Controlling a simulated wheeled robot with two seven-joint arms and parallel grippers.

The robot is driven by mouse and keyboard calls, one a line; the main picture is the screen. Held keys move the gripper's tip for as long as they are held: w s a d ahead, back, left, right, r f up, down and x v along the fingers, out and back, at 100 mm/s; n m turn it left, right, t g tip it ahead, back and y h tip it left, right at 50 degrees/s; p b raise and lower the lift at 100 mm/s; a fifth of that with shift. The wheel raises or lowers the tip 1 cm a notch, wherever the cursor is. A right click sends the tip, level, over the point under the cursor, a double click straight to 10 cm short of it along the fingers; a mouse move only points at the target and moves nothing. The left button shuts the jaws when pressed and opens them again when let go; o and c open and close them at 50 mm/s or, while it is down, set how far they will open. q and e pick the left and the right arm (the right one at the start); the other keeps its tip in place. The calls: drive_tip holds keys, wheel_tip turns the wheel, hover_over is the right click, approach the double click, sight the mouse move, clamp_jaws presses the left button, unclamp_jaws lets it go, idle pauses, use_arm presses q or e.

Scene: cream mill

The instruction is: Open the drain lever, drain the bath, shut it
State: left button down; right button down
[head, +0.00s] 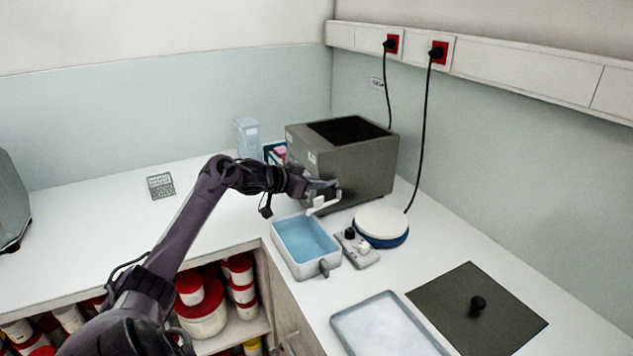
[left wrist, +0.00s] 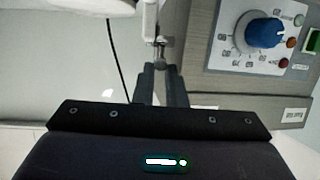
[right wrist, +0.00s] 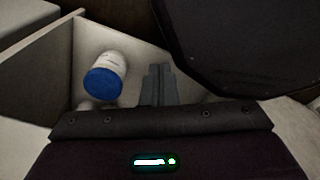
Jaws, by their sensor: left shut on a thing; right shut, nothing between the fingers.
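The bath is a grey box (head: 365,172) with an open dark top at the back of the counter. A pale drain lever (head: 323,205) sticks out low on its front; it also shows in the left wrist view (left wrist: 150,22). My left gripper (head: 326,188) is shut on the lever at the bath's front; its fingers (left wrist: 162,68) meet at the lever's end. A white tray (head: 325,268) below the lever holds blue liquid. The liquid inside the bath is hidden. My right gripper (right wrist: 157,72) is shut and empty, low near shelving, and out of the head view.
A white-topped round device (head: 381,222) and a small grey block with knobs (head: 358,252) stand right of the tray. A dark lid (head: 510,310) and an empty shallow tray (head: 350,322) lie nearer. The bath's panel has a blue dial (left wrist: 262,33). Cables hang from wall sockets.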

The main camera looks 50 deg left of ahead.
idle(0.4)
use_arm(q)
drive_tip(key=c, duration=1.5)
unclamp_jaws()
drive_tip(key=shift+r, duration=0.1)
